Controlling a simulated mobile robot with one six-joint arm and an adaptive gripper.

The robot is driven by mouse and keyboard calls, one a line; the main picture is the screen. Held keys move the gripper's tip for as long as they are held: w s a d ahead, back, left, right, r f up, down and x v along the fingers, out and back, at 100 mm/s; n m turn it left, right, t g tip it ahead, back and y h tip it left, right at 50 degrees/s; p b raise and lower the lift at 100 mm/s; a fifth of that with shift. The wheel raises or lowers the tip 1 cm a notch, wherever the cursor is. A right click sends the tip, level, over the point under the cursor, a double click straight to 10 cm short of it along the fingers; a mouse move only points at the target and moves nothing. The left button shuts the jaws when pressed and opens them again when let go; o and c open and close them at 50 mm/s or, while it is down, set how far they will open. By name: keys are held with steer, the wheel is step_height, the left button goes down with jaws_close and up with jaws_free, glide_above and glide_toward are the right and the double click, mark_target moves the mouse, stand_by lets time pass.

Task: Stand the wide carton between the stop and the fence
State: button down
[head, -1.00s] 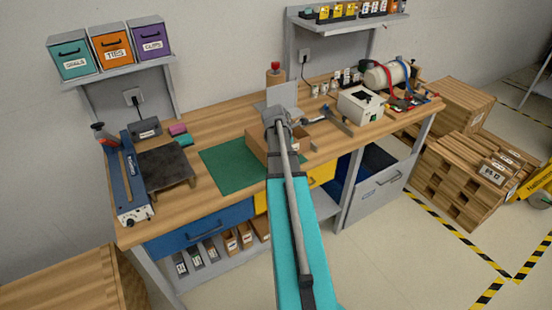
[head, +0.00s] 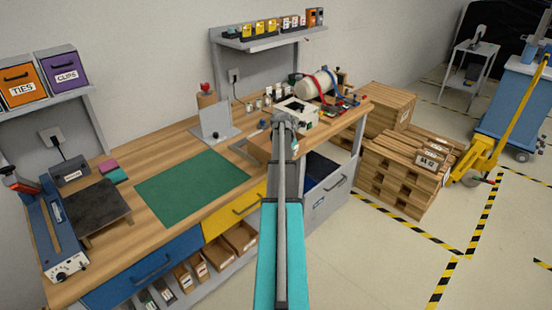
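A brown carton (head: 257,147) shows just left of the end of my arm, near the front edge of the wooden bench (head: 165,150). My arm covers its right part. My gripper (head: 282,128) is at the carton, seen from behind. Its fingers are hidden, so I cannot tell whether they hold the carton. A thin grey angled piece (head: 238,147) lies on the bench just left of the carton; I cannot tell whether it is the stop or the fence. An upright grey plate on a base (head: 215,122) stands behind it.
A green mat (head: 190,186) lies clear to the left. A white box (head: 297,112), small containers and a strapped cylinder (head: 317,86) crowd the right end. A dark plate (head: 92,208) and a blue device (head: 55,235) stand at the left. Stacked pallets (head: 405,172) are beyond the bench.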

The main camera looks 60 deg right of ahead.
steer(key=shift+s+d+f, duration=0.2)
steer(key=shift+s+d, duration=0.45)
steer(key=shift+d, duration=0.3)
steer(key=shift+f+b, duration=0.2)
steer(key=shift+b, duration=0.1)
steer(key=shift+w+d+f+b, duration=0.45)
steer(key=shift+w+f+b, duration=0.2)
steer(key=shift+w, duration=1.3)
steer(key=shift+w+d+f+b, duration=0.5)
steer(key=shift+w+f+b, duration=0.1)
steer(key=shift+w, duration=1.35)
steer(key=shift+w+d+f+b, duration=0.45)
steer(key=shift+w+f+b, duration=0.2)
steer(key=shift+w, duration=1.3)
steer(key=shift+f+b, duration=0.4)
steer(key=c, duration=0.7)
jaws_free()
